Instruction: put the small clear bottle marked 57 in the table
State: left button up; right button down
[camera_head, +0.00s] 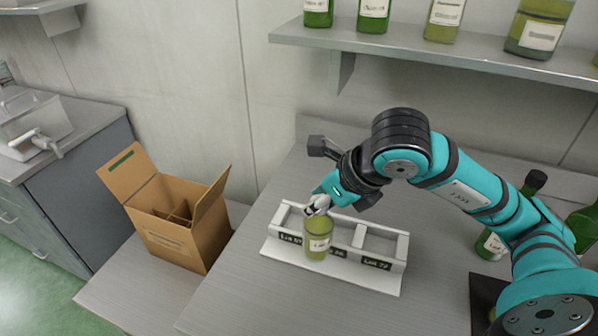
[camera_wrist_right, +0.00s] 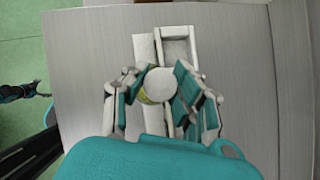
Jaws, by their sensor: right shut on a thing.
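A small clear bottle (camera_head: 318,240) with yellow-green contents and a pale label is in my right gripper (camera_head: 318,206), which is shut on it from above. The number on its label is too small to read. The bottle is in front of or at the middle of a white rack (camera_head: 383,246) with labelled compartments; I cannot tell whether it touches the rack. In the right wrist view the bottle's round top (camera_wrist_right: 160,84) sits between the fingers. The grey table (camera_head: 232,290) carries the rack.
An open cardboard box (camera_head: 165,238) with dividers stands left of the rack. Green bottles (camera_head: 492,244) stand at the right, partly behind my arm. A shelf (camera_head: 420,54) with several bottles hangs above. Bare table lies left of the rack.

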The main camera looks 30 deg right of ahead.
jog(key=w+d+f+p, duration=0.1)
jog(key=w+f+p, duration=0.3)
jog(key=w, duration=0.6)
jog(key=shift+w+d+f+p, duration=0.25)
jog(key=shift+w+d+p, duration=0.05)
jog(key=shift+d, duration=0.05)
jog(key=shift+f, duration=0.1)
jog(key=shift+f, duration=0.15)
jog(key=c, duration=1.1)
grip_release()
jog(key=shift+o, duration=0.2)
jog(key=b+v, duration=0.2)
jog(key=v, duration=1)
jog(key=shift+r, duration=0.3)
